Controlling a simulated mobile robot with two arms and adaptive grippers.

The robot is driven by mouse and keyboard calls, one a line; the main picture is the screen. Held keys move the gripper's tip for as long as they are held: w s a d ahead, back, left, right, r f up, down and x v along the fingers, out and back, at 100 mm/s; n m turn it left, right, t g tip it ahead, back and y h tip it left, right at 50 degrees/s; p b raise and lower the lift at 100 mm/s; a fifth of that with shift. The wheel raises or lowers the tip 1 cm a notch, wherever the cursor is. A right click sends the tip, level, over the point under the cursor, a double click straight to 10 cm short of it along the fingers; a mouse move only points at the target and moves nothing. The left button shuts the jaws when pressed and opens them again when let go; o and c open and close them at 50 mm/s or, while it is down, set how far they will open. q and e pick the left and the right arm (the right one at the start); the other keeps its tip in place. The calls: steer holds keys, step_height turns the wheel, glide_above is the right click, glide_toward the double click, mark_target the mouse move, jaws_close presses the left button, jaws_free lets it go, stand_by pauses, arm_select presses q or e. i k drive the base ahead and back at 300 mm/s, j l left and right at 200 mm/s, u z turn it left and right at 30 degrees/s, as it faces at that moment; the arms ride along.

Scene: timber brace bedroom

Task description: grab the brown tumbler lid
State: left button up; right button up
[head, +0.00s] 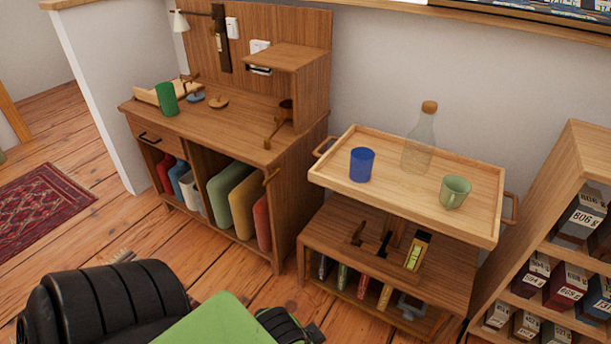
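A small round brown lid with a raised middle (219,102) lies on the wooden desk top (235,125), and I take it for the brown tumbler lid. A blue lid-like disc (196,97) lies just to its left. A green tumbler (167,98) stands upright further left, near the desk's left front edge.
A wooden holder (284,112) stands right of the lid, below a raised shelf box (290,58). A trolley tray (405,203) carries a blue cup (361,164), a corked bottle (418,145) and a green mug (455,191). A box shelf (560,240) stands at right.

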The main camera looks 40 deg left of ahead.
mark_target(219, 102)
steer(key=l+u, duration=0.1)
steer(key=u, duration=1.85)
steer(key=k+j, duration=0.05)
steer(key=j, duration=0.05)
